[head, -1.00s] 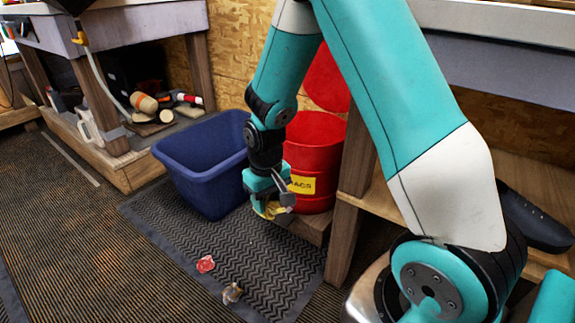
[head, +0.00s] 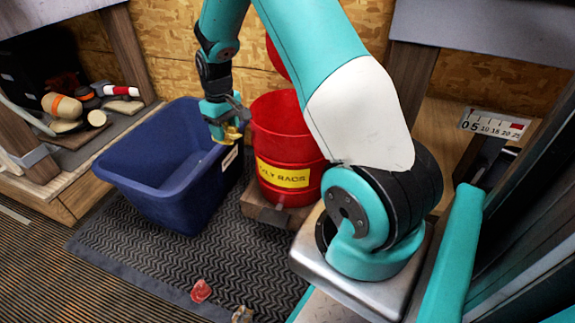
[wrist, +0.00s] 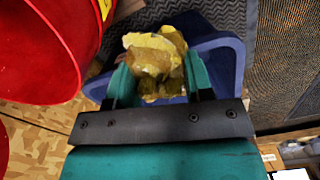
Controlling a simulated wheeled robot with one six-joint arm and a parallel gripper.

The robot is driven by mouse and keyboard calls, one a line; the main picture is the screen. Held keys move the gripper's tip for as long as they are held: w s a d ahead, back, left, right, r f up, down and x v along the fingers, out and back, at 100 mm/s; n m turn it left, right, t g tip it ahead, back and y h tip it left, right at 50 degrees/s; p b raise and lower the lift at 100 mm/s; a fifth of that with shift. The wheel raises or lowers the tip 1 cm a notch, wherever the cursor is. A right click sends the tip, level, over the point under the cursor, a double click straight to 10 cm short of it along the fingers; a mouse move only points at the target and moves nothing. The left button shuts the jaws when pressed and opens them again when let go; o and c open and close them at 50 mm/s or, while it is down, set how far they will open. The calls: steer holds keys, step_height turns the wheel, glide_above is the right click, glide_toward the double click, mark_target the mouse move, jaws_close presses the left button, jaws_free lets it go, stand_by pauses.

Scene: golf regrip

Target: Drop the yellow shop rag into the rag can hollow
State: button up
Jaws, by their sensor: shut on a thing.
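The yellow shop rag (wrist: 158,55) is crumpled and stained, pinched between the fingers of my gripper (wrist: 160,82) in the wrist view. In the head view the rag (head: 231,134) hangs from my gripper (head: 226,122), above the right side of the blue bin and left of the rag can. The red rag can (head: 290,145) has a yellow label and an open top with its red lid raised behind it. Part of its hollow is visible. In the wrist view the can (wrist: 50,45) is at upper left, apart from the rag.
The blue bin (head: 150,190) stands open left of the can. A red crumpled rag (head: 201,290) and a brownish one (head: 243,314) lie at the front of the dark mat (head: 150,245). A low shelf (head: 75,185) with tools is at the left.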

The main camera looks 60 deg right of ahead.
steer(key=s+d+r+b, duration=0.1)
steer(key=s+d, duration=0.2)
steer(key=d, duration=1.1)
steer(key=s+d+r, duration=0.2)
steer(key=s+d, duration=0.1)
steer(key=d, duration=1.1)
step_height(320, 180, down, 6)
steer(key=b, duration=0.6)
steer(key=shift+w+a+f, duration=0.15)
steer(key=shift+w+a, duration=0.05)
steer(key=shift+a, duration=0.05)
steer(key=o, duration=1)
step_height(320, 180, up, 12)
steer(key=p, duration=0.6)
